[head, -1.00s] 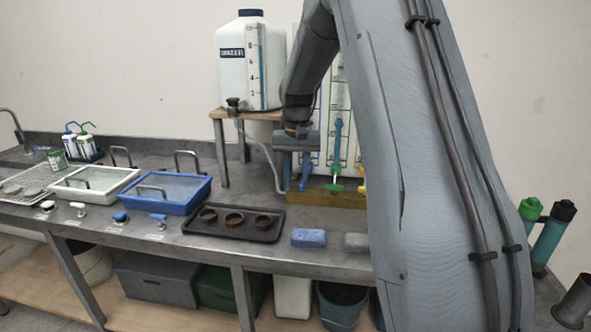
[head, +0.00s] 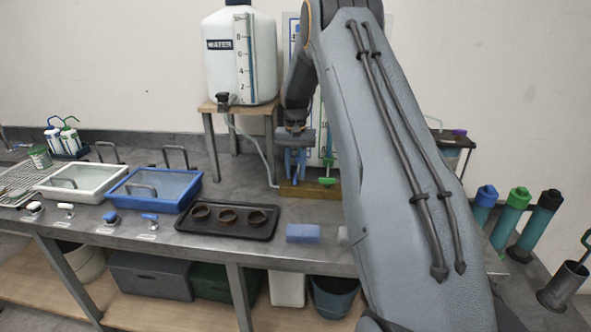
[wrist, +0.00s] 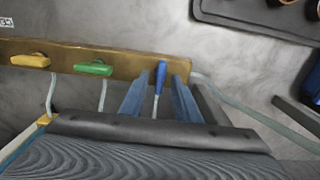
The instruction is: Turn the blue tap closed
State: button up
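The blue tap (wrist: 160,76) is the rightmost of the taps on a brown wooden board (wrist: 200,62) in the wrist view. Its handle stands out across the board, while the green and yellow handles lie along it. My gripper (wrist: 160,92) is open, with one blue finger on each side of the blue handle and a visible gap on both sides. In the head view my gripper (head: 295,178) points down at the left end of the board (head: 300,190); I cannot clearly separate the blue handle from the fingers there.
The green tap (wrist: 93,68) and yellow tap (wrist: 30,61) sit left of the blue one. A hose (wrist: 225,98) runs from the board toward the water tank (head: 240,60).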

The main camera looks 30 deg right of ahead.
jog(key=shift+f, duration=0.25)
grip_shut()
